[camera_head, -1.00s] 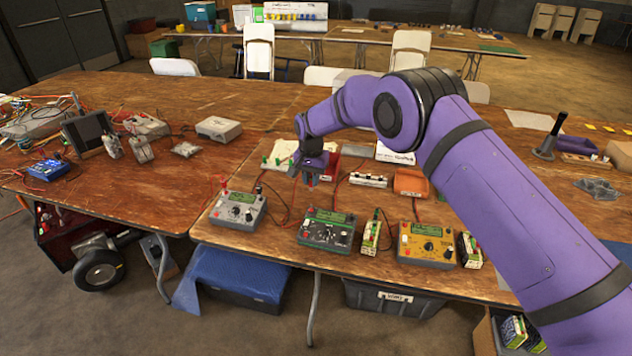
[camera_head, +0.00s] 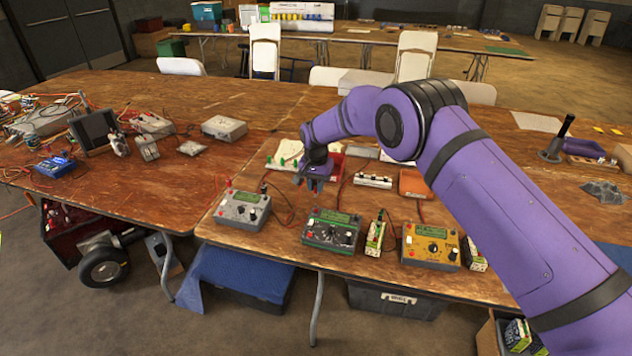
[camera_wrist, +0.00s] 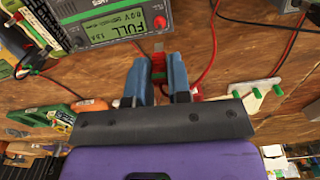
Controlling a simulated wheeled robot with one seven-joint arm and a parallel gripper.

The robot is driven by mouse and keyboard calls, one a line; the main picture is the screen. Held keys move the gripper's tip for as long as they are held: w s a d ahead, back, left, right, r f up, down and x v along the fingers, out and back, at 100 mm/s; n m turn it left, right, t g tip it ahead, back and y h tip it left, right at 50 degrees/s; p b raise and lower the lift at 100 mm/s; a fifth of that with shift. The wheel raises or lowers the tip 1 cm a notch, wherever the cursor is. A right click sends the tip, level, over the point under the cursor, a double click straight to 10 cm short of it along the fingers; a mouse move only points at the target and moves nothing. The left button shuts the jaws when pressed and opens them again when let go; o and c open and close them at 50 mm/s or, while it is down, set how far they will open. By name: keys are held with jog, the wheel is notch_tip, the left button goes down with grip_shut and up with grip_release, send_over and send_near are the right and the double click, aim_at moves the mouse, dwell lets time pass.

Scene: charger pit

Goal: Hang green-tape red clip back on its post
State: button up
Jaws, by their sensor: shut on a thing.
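My gripper (camera_head: 314,183) points down over the middle of the near table, behind the dark green charger (camera_head: 331,229). In the wrist view its blue fingers (camera_wrist: 161,84) are closed around a small red clip (camera_wrist: 158,62), which shows between and just beyond the fingertips. A red wire runs close to the clip. A pale board with green posts (camera_wrist: 262,92) lies to the right of the fingers in the wrist view. The clip's own post cannot be told for sure.
A grey charger (camera_head: 242,209) and a yellow charger (camera_head: 430,245) stand along the front edge, with a small battery pack (camera_head: 375,236) between the dark and yellow ones. A white terminal strip (camera_head: 373,181) and an orange tray (camera_head: 412,184) lie behind. Loose wires cross the table.

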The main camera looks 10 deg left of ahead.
jog(key=shift+f, duration=2.25)
jog(key=shift+f, duration=0.25)
dwell(0.4)
jog(key=o, duration=0.8)
jog(key=shift+o, duration=0.2)
jog(key=shift+o, duration=0.8)
jog(key=shift+r, duration=3.8)
